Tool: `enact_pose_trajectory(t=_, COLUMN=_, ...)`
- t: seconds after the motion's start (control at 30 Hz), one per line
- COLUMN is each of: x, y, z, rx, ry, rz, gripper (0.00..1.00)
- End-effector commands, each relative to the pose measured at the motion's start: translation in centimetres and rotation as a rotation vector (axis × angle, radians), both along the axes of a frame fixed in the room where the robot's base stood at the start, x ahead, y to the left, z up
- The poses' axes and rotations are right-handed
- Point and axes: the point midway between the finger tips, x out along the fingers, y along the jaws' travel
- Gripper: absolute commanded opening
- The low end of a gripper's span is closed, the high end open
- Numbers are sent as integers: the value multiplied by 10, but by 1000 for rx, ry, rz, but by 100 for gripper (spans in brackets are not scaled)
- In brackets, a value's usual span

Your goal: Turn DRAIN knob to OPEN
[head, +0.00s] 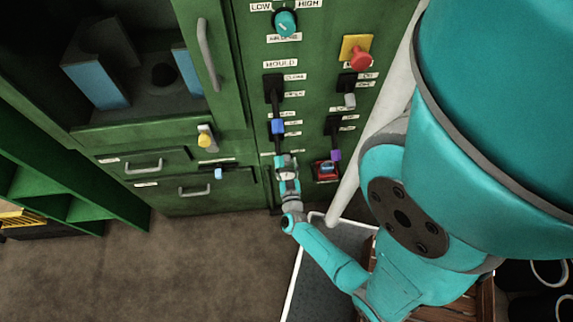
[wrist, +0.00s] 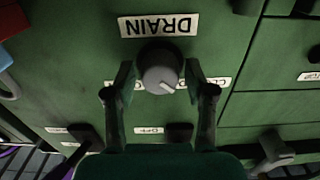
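The round grey DRAIN knob (wrist: 158,70) is on the green panel in the wrist view, with a white pointer mark aimed down and slightly right in the picture. The DRAIN label (wrist: 158,25) appears upside down above it. Two small white labels flank the knob, both partly hidden by my fingers. My gripper (wrist: 160,78) is open, with one finger on each side of the knob and a narrow gap seeming to show on both sides. In the head view my gripper (head: 287,162) is against the lower panel and hides the knob.
A blue-handled lever (head: 277,126) is just above my gripper in the head view. A purple-handled lever (head: 336,155) and a red-framed switch (head: 327,171) are to its right. A red button (head: 360,61) is higher up. Drawers (head: 207,190) are at left; open floor lies below.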

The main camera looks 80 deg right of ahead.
Motion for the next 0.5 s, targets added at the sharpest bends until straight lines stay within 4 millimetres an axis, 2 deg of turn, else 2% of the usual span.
enact_pose_trajectory(t=0.03, x=0, y=0, z=0, rx=0, ry=0, rz=0, gripper=34)
enact_pose_trajectory(t=0.13, x=0, y=0, z=0, rx=0, ry=0, rz=0, gripper=9)
enact_pose_trajectory(t=0.17, x=0, y=0, z=0, rx=0, ry=0, rz=0, gripper=6)
enact_pose_trajectory(t=0.5, x=0, y=0, z=0, rx=17, ry=-43, rz=0, gripper=6)
